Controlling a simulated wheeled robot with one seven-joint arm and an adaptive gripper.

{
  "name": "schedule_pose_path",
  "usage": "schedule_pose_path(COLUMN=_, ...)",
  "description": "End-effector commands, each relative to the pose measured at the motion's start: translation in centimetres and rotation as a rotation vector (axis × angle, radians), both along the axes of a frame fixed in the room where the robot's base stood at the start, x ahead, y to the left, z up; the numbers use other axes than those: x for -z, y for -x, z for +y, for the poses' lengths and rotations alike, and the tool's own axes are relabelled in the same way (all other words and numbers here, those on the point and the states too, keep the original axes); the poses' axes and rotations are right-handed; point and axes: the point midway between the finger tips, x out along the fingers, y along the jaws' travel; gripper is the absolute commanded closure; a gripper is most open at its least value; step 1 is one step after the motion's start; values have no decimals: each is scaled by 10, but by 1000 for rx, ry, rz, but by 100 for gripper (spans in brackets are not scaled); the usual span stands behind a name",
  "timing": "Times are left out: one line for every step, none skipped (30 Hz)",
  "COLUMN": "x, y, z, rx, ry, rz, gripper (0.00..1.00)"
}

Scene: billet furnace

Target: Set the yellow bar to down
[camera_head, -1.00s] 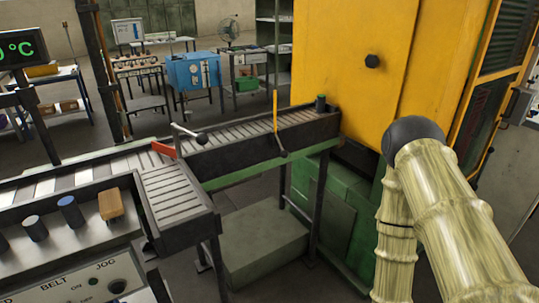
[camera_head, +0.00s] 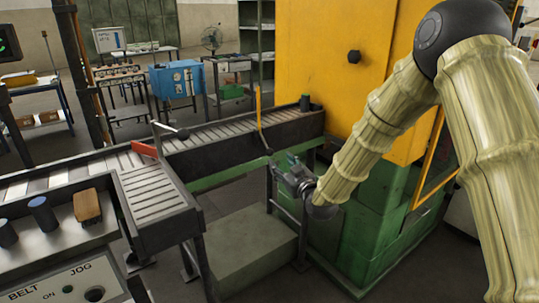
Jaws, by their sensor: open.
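The yellow bar (camera_head: 258,106) stands upright at the near side of the roller conveyor, left of the yellow furnace. My gripper (camera_head: 284,162) is open, small in this view, below the conveyor's side rail and to the lower right of the knob. It appears apart from the bar. My arm comes in from the right and slopes down to the gripper. Fine detail between the fingers is too small to tell.
The roller conveyor (camera_head: 150,188) runs from the lower left to the furnace (camera_head: 310,60). A dark cylinder (camera_head: 305,103) stands near the furnace. A grey block (camera_head: 240,250) lies on the floor below.

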Motion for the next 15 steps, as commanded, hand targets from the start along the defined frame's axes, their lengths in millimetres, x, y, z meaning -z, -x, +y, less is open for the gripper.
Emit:
schedule_pose_path(x=0, y=-4, z=2, rx=0, ry=0, rz=0, gripper=51)
schedule_pose_path(x=0, y=-6, z=3, rx=-1, ry=1, rz=1, gripper=51)
schedule_pose_path(x=0, y=-11, z=5, rx=0, ry=0, rz=1, gripper=51)
schedule_pose_path(x=0, y=-15, z=7, rx=0, ry=0, rz=1, gripper=51)
schedule_pose_path(x=0, y=-19, z=9, rx=0, ry=0, rz=1, gripper=51)
schedule_pose_path(x=0, y=-25, z=12, rx=0, ry=0, rz=1, gripper=51)
schedule_pose_path(x=0, y=-29, z=14, rx=0, ry=0, rz=2, gripper=51)
schedule_pose_path(x=0, y=-33, z=16, rx=0, ry=0, rz=2, gripper=51)
schedule_pose_path(x=0, y=-39, z=19, rx=0, ry=0, rz=2, gripper=51)
schedule_pose_path(x=0, y=-44, z=22, rx=-1, ry=0, rz=2, gripper=51)
schedule_pose_path(x=0, y=-48, z=24, rx=0, ry=0, rz=2, gripper=51)
schedule_pose_path(x=0, y=-54, z=26, rx=0, ry=0, rz=2, gripper=51)
schedule_pose_path(x=0, y=-59, z=28, rx=0, ry=0, rz=2, gripper=51)
schedule_pose_path(x=1, y=-62, z=30, rx=1, ry=0, rz=3, gripper=51)
schedule_pose_path(x=1, y=-68, z=32, rx=1, ry=0, rz=3, gripper=51)
